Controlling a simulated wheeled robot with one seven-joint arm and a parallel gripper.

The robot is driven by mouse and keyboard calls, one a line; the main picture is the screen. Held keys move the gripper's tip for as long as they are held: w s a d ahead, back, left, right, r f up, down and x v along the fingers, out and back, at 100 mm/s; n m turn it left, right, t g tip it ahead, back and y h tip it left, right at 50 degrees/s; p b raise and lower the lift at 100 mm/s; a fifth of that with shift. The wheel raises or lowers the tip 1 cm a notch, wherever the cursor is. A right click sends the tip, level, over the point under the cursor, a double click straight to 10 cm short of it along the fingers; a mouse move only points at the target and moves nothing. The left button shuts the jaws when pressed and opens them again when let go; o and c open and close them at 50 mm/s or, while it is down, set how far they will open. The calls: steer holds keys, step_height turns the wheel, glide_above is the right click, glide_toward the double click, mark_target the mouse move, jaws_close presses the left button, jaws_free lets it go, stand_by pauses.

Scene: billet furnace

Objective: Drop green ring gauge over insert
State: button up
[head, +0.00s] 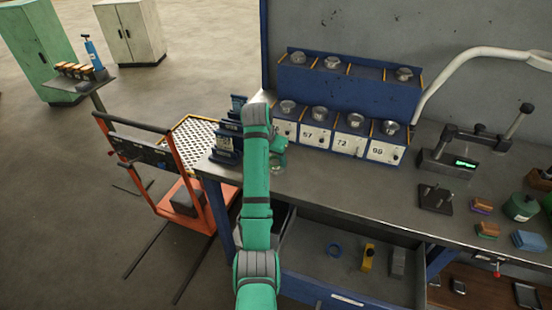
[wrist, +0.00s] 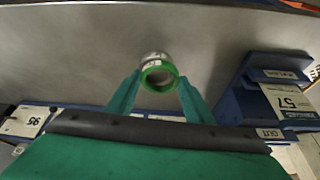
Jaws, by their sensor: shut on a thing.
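The green ring gauge (wrist: 158,76) shows in the wrist view as a short silvery ring with a green end face, a pale label and an open bore. My gripper (wrist: 158,80) is shut on it, with one green finger on each side. Several silvery round pieces, such as one on a block (head: 320,113), sit on the blocks. I cannot tell which is the insert.
The grey bench (head: 330,185) has free room in front of the numbered blue blocks (head: 314,135). Dark blue holders (head: 228,140) stand at its left end. An open drawer (head: 350,275) is below. A clamp fixture (head: 452,158) and small blocks stand at right. An orange cart (head: 185,222) stands left.

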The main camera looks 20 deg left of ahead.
steer(key=shift+w+d+f, duration=0.1)
steer(key=shift+d, duration=0.1)
stand_by(0.3)
steer(key=shift+w+r, duration=0.1)
steer(key=shift+r, duration=0.25)
steer(key=shift+r, duration=0.1)
steer(key=shift+d+r, duration=0.15)
steer(key=shift+r, duration=0.05)
steer(key=shift+a+r, duration=0.15)
steer(key=shift+a, duration=0.15)
steer(key=shift+w+d, duration=0.2)
steer(key=shift+d, duration=0.2)
stand_by(0.7)
